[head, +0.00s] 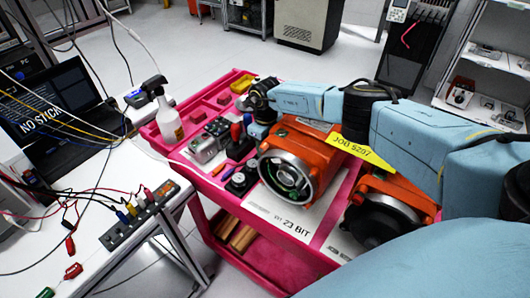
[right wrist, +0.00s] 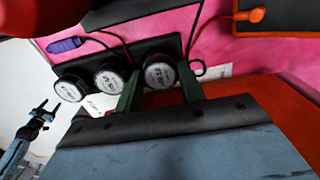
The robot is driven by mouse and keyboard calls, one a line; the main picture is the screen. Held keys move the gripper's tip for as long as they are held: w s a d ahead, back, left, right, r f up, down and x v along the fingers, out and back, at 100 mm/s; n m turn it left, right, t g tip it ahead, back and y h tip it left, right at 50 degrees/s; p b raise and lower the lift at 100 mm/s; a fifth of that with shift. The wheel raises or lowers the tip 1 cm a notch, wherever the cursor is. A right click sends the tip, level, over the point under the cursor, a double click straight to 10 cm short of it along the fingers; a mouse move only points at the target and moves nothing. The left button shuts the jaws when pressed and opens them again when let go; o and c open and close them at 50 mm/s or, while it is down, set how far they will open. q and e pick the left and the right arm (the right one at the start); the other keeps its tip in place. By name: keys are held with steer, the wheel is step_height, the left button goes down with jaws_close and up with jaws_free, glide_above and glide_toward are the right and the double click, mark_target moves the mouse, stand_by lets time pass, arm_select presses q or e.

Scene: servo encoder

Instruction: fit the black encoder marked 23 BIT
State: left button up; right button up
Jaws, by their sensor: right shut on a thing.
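Several black round encoders with white labels stand in a dark holder in the right wrist view. My right gripper (right wrist: 158,76) has its green fingers on either side of the rightmost encoder (right wrist: 160,74) and is shut on it. Its label is too small to read surely. In the head view the right arm reaches over the motors, and its fingers are hidden. An orange motor (head: 310,145) with an open round end showing a green board (head: 287,176) stands by the mat (head: 290,222) marked 23 BIT. My left gripper (right wrist: 42,115) shows small at the left, its jaws apart and empty.
A second orange motor (head: 385,208) with a dark round end stands to the right on the pink cart (head: 228,212). A yellow JOB 5297 tag (head: 352,147) is near both. A spray bottle (head: 163,110) and small parts crowd the cart's left side.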

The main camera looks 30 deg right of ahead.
steer(key=shift+r+p, duration=2.3)
steer(key=shift+r, duration=0.8)
steer(key=shift+r, duration=0.4)
step_height(320, 180, up, 14)
steer(key=f+p, duration=0.1)
steer(key=p, duration=0.7)
steer(key=s+a+f+n+b, duration=0.2)
steer(key=s+a+n+b, duration=0.4)
steer(key=n, duration=0.9)
steer(key=s+a+f+n+b, duration=0.3)
steer(key=s+a+n+b, duration=0.4)
steer(key=n+b, duration=0.4)
steer(key=shift+s+a+f+n, duration=0.25)
steer(key=shift+a+n, duration=0.25)
steer(key=shift+n, duration=2.2)
